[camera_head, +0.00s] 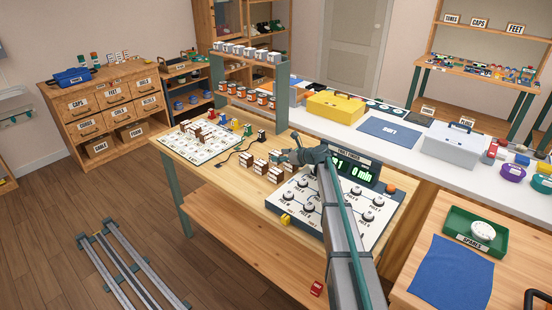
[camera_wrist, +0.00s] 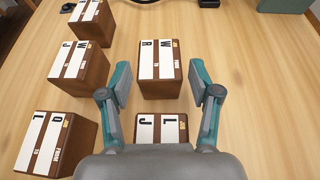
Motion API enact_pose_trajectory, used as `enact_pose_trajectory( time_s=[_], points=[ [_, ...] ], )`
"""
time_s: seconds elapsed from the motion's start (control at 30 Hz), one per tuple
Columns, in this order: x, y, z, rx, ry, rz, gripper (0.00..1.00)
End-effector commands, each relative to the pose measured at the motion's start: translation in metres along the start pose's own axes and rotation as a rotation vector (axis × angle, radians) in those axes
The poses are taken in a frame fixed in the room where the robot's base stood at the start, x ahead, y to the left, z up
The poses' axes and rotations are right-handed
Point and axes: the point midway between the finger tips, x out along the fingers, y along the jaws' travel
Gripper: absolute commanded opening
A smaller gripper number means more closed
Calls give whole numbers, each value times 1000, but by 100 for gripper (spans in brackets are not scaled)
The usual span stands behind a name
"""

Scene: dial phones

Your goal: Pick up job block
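Several brown job blocks with white lettered labels stand on the wooden table. In the wrist view one block (camera_wrist: 160,65) is straight ahead, between the lines of the fingertips. A nearer block (camera_wrist: 160,129) sits between the fingers' lower parts, partly hidden by my gripper body. Other blocks stand to the left: one at the back (camera_wrist: 91,22), one in the middle (camera_wrist: 78,64) and one in front (camera_wrist: 56,144). My gripper (camera_wrist: 160,90) is open and points down over the blocks. I cannot tell its exact height above them. In the head view my gripper (camera_head: 293,154) is above the block group (camera_head: 258,168).
A dial panel (camera_head: 295,212) with a green display (camera_head: 350,172) lies right of the blocks, under my arm. A white board (camera_head: 200,150) holding more blocks and coloured pieces is to the left. A shelf rack (camera_head: 250,90) stands at the back edge.

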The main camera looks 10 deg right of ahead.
Motion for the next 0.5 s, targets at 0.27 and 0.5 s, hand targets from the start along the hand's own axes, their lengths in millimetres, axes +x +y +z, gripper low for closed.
enact_pose_trajectory(
  time_s=[0.27,0.5],
  points=[
    [0,0,0,0,0,0,10],
    [0,0,0,0,0,0,9]
  ],
)
